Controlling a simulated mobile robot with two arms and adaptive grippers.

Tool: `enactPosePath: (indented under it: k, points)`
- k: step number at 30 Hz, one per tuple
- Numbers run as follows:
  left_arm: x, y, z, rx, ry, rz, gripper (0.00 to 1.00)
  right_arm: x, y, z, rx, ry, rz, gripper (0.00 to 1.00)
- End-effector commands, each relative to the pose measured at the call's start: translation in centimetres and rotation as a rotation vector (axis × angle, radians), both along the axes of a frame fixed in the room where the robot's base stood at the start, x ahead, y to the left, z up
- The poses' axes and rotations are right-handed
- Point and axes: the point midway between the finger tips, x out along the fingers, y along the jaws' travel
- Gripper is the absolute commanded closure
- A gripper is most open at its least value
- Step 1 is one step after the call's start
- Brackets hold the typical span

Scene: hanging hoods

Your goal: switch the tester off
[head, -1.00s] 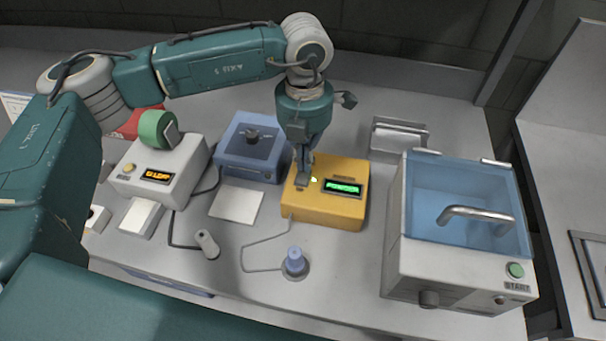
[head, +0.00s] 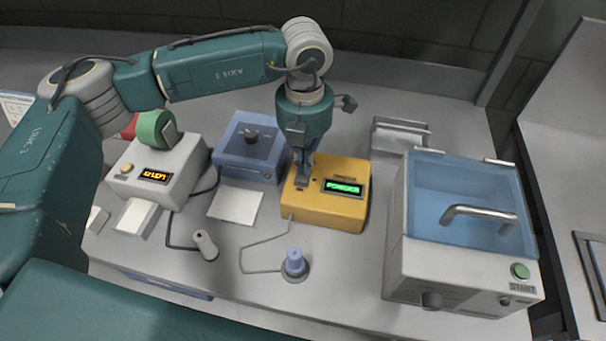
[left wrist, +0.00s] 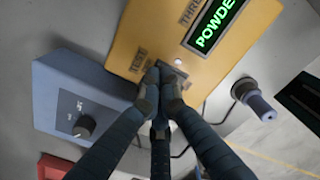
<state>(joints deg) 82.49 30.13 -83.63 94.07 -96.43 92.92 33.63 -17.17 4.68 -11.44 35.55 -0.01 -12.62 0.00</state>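The tester appears to be the yellow box (head: 335,208) at the middle of the bench, with a lit green display (head: 343,187). In the left wrist view the box (left wrist: 150,25) has a dark rocker-like switch (left wrist: 172,74) and a small pale lamp (left wrist: 178,62). The display there reads "POWDE", cut off by the edge. My left gripper (head: 303,181) points down at the box's left part. In the left wrist view its fingertips (left wrist: 158,82) are together, empty, at the switch and partly hiding it. Whether they press it I cannot tell. My right gripper is not in view.
A blue box with a knob (head: 252,165) stands left of the tester. A grey box with an orange display (head: 180,160) is further left. A blue-lidded machine (head: 440,265) stands right. A blue plug-like part (head: 295,262) and its cable lie in front.

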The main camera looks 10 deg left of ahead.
Motion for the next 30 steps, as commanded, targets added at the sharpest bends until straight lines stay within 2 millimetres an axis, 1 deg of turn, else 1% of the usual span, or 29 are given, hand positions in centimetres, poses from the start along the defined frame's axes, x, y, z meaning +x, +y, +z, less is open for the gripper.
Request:
enactPosePath:
  k: [5,30]
  points:
    - [-0.1,0.0,0.3,0.000,0.004,-0.001,1.00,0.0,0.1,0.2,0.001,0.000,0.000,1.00]
    - [-0.1,0.0,6.8,0.000,0.001,0.000,1.00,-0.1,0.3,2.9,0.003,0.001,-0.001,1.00]
